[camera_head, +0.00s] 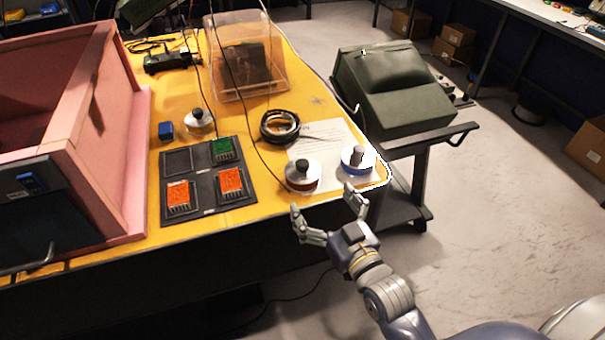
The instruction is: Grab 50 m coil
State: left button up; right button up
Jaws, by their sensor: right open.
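A coil of black cable (280,127) lies on the yellow table, beyond a sheet of white paper. I cannot read any label that tells a 50 m coil. Two round spools stand nearer the table's front right corner: one with a dark top and orange-brown base (302,174), and one white with a blue base (357,159). My right gripper (322,208) is open and empty at the table's front edge, just in front of these spools, with its fingers spread. My left gripper does not show.
A black tray (208,211) with orange and green boards lies left of the spools. A clear box (247,70) stands behind. A pink foam enclosure (105,130) fills the left. A green case (390,90) sits on a cart at the right. Another spool (199,121) stands further back.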

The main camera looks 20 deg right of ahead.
aim_at(306, 171)
jog(key=shift+w+r, duration=0.15)
jog(key=shift+r, duration=0.15)
jog(key=shift+w, duration=0.35)
jog(key=w, duration=0.3)
jog(key=w+p, duration=0.1)
jog(key=shift+w+a, duration=0.3)
jog(key=shift+w, duration=0.05)
jog(key=w+p, duration=0.1)
jog(key=w, duration=0.3)
jog(key=shift+w, duration=0.2)
jog(key=shift+w+a, duration=0.15)
jog(key=shift+w, duration=0.25)
jog(key=c, duration=1.3)
